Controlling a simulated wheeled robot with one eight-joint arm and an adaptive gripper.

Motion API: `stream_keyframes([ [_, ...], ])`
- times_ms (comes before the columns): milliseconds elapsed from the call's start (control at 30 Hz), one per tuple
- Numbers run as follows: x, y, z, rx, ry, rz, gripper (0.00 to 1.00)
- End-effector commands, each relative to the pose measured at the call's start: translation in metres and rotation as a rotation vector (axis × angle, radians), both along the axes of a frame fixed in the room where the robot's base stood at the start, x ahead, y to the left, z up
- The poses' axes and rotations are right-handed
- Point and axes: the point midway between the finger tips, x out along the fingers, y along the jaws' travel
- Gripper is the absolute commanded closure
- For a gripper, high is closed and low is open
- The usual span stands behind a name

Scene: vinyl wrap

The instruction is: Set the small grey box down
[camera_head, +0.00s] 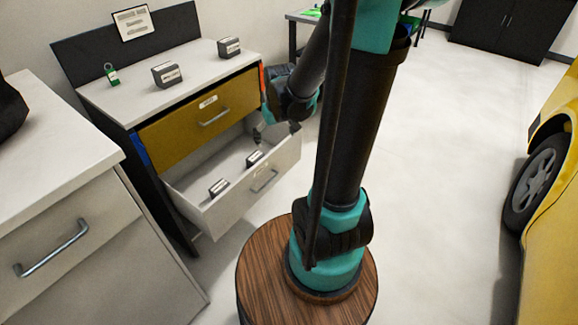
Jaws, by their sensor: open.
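Two small grey boxes with white labels lie in the open lower drawer (205,221). One box (254,159) is near the drawer's middle, and another (218,187) is nearer its left end. Two more grey boxes stand on the cabinet top, a larger-looking one (167,75) near the middle and one (229,47) at the back right. I cannot tell which box the task means. My gripper (276,131) is open at the drawer's far right end, just beyond the nearer box and apart from it. Its fingers are small and dark here, and nothing shows between them.
A closed yellow drawer (186,117) sits above the open one. A green tagged item (112,74) and a sign (133,22) are on the cabinet. A white counter (60,140) stands at left, a yellow car (555,190) at right.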

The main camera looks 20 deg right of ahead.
Motion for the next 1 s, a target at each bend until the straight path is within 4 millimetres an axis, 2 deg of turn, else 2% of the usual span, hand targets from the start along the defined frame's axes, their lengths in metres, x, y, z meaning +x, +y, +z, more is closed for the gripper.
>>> stream_keyframes([
  [33,-0.020,-0.001,0.001,0.005,-0.012,-0.018,0.07],
  [200,-0.074,-0.004,-0.004,0.024,-0.052,-0.085,0.07],
  [300,-0.098,-0.005,-0.009,0.034,-0.072,-0.117,0.07],
  [400,-0.114,-0.005,-0.014,0.042,-0.085,-0.139,0.07],
  [567,-0.124,-0.006,-0.018,0.048,-0.094,-0.153,0.07],
  [1000,-0.125,-0.006,-0.018,0.048,-0.094,-0.154,0.07],
])
